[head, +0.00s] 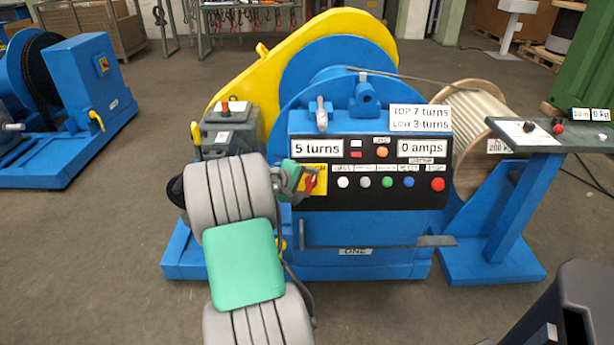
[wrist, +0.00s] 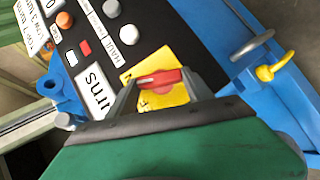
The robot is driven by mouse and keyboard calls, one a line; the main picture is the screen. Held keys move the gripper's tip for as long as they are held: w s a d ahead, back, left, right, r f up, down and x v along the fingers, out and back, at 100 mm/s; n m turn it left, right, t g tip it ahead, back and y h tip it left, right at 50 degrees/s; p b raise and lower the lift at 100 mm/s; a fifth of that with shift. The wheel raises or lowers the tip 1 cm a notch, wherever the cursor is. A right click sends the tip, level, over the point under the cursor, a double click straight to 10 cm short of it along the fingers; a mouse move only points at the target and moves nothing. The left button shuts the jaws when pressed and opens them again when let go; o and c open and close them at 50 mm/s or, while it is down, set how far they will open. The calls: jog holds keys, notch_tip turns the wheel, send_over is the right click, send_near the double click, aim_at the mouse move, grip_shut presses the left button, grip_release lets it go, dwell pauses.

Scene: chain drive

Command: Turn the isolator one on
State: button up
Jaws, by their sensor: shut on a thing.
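Isolator one is a red rotary handle (head: 311,183) on a yellow plate (head: 320,170), at the left end of the black panel of the blue machine labelled ONE (head: 356,251). In the wrist view the red handle (wrist: 160,78) lies between the two grey fingers, on the yellow plate (wrist: 173,96). My gripper (head: 306,184) is shut on the handle; its fingers also show in the wrist view (wrist: 158,86). In the head view the handle looks tilted, nearly upright. The plate's lettering is partly hidden by my gripper, so the handle's marked position cannot be read.
Several round buttons (head: 387,182) sit right of the isolator, below displays reading "5 turns" (head: 318,148) and "0 amps" (head: 422,148). A grey rail (head: 380,243) runs below the panel. A pedestal desk (head: 540,135) stands right. Another blue machine (head: 75,90) stands left, with open floor between.

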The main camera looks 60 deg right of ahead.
jog(key=shift+s+d+r+m+t+y+p, duration=0.1)
jog(key=shift+m+t+y+p, duration=0.2)
jog(key=shift+m+y+p, duration=0.5)
jog(key=shift+s+d+r+m+t+y+p, duration=0.1)
jog(key=shift+m+t+y+p, duration=0.3)
jog(key=shift+m, duration=0.6)
jog(key=o, duration=1.1)
jog(key=shift+o, duration=1.3)
jog(key=shift+w, duration=0.1)
jog(key=p+v, duration=0.1)
jog(key=v, duration=0.6)
jog(key=shift+a+r, duration=0.25)
jog(key=shift+r, duration=0.05)
jog(key=shift+w, duration=0.1)
